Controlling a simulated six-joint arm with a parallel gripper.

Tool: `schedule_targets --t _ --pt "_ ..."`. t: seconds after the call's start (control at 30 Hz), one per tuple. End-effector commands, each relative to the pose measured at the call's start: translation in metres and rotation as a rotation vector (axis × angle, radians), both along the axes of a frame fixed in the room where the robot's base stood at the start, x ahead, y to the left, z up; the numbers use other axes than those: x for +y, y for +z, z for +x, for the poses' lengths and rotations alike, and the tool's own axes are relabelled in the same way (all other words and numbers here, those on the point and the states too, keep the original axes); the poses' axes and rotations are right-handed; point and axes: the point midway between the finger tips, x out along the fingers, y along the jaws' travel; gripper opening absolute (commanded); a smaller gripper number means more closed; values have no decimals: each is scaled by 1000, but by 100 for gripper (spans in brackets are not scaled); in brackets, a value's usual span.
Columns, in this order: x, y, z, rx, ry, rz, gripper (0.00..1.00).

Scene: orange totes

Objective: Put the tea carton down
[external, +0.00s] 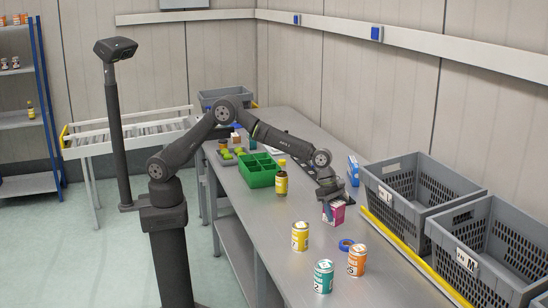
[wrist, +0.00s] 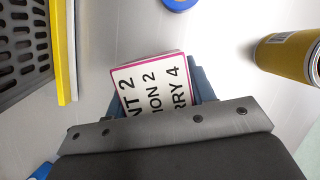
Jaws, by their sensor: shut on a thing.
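The tea carton (external: 335,213) is a small pink and white box under my gripper (external: 330,192) in the external view. In the wrist view the carton (wrist: 152,84) shows its white, pink-edged face with black print, between the blue fingers. My gripper is shut on it. The carton is at or just above the grey table (external: 290,225); I cannot tell whether it touches. Its lower part is hidden in the wrist view.
Yellow (external: 300,237), teal (external: 323,277) and orange (external: 357,260) cans and a blue tape roll (external: 346,245) stand nearby. Grey crates (external: 400,205) line the right, behind a yellow strip (external: 400,250).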

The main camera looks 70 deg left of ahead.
Motion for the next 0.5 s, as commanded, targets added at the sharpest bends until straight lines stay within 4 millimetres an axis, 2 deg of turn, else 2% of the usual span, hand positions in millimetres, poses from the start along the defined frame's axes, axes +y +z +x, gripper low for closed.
schedule_targets --t 0.1,0.2,0.5 --pt "0 -22 -1 3 -1 3 21" --pt "0 -36 0 2 0 1 21" --pt "0 -39 0 0 -1 1 21"
